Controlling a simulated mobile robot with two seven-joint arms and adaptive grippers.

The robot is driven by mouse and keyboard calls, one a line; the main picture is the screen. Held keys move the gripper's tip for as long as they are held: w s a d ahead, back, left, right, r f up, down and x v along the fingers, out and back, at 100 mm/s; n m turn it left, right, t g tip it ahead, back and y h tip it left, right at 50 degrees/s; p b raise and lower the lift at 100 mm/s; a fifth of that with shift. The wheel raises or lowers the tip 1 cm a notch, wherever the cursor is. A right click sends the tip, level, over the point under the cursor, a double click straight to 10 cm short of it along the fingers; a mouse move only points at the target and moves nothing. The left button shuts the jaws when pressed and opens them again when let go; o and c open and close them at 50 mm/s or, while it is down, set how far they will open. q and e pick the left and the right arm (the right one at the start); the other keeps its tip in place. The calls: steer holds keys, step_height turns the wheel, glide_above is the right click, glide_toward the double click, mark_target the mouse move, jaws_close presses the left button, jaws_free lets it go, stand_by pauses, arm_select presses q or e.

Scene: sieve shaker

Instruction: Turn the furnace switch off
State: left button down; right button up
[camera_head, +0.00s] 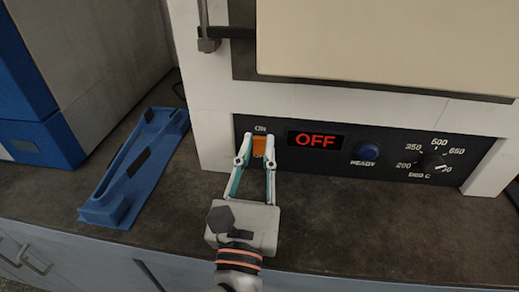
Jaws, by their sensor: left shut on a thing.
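The furnace (210,130) is a white box with a cream door, and a black control panel (393,145) runs along its lower front. The orange switch (260,146) sits at the panel's left end under the label "ON". The red display (316,140) beside it reads "OFF". My left gripper (256,158) reaches up to the switch, with its fingertips at the switch's two sides, shut on it. The fingertips partly cover the switch, and I cannot tell which way it is tipped. My right gripper is not in view.
A blue tray-like holder (102,207) lies on the dark countertop (330,225) at the left. A blue and grey machine (40,128) stands at far left. The counter at front right is clear.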

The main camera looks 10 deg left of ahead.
arm_select(q)
steer(key=c, duration=1.9)
jaws_free()
steer(key=shift+s+f, duration=0.2)
steer(key=shift+s, duration=0.3)
steer(key=r+v, duration=0.1)
steer(key=v, duration=0.3)
steer(key=r+v, duration=0.1)
steer(key=v, duration=0.3)
steer(key=r+v, duration=0.1)
steer(key=v, duration=0.2)
steer(key=shift+v, duration=0.75)
steer(key=shift+s, duration=0.1)
